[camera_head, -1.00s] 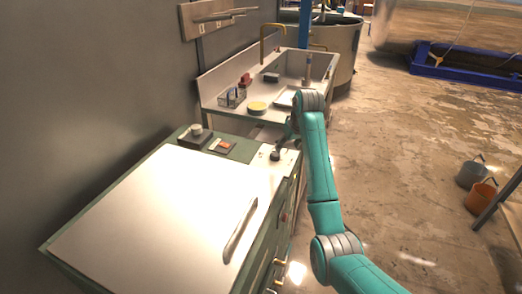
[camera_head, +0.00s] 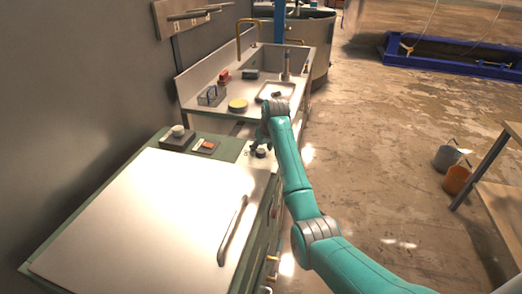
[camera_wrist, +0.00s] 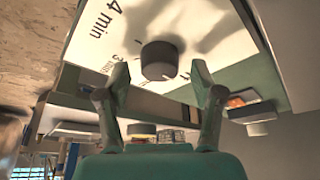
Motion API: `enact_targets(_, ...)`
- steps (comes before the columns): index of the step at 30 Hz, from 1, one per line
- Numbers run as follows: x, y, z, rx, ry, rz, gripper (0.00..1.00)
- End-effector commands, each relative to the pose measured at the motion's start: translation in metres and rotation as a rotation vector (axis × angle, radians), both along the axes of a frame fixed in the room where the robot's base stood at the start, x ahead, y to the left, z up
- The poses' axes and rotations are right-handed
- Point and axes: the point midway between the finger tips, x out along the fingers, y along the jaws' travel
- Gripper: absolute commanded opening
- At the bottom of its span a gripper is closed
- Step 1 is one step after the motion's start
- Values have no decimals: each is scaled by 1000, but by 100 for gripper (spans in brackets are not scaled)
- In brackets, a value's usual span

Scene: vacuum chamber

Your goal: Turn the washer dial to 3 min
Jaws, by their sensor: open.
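The washer dial (camera_wrist: 160,60) is a dark round knob on a white panel (camera_wrist: 205,35), which also shows in the head view (camera_head: 258,175). Printed marks "4 min" and "3" lie left of the dial in the wrist view; the rest of the scale is hidden or unclear. I cannot tell for sure where the dial points. My gripper (camera_wrist: 161,75) is open, its two fingertips apart on either side of the dial in the picture. I see no clear contact. In the head view the dial (camera_head: 261,152) sits just below my gripper (camera_head: 257,144).
A sink counter (camera_head: 215,120) with a yellow round item (camera_head: 238,105) stands behind.

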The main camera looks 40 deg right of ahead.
Motion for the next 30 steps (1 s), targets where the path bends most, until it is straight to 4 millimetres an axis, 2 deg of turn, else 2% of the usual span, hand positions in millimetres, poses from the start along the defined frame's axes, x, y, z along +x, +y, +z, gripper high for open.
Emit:
enact_targets(11, 3, 0, -6, 0, -1, 0, 67)
enact_targets(12, 3, 0, -6, 0, -1, 0, 64)
enact_targets(19, 3, 0, -6, 0, -1, 0, 7)
enact_targets(30, 3, 0, -6, -2, -1, -46, 7)
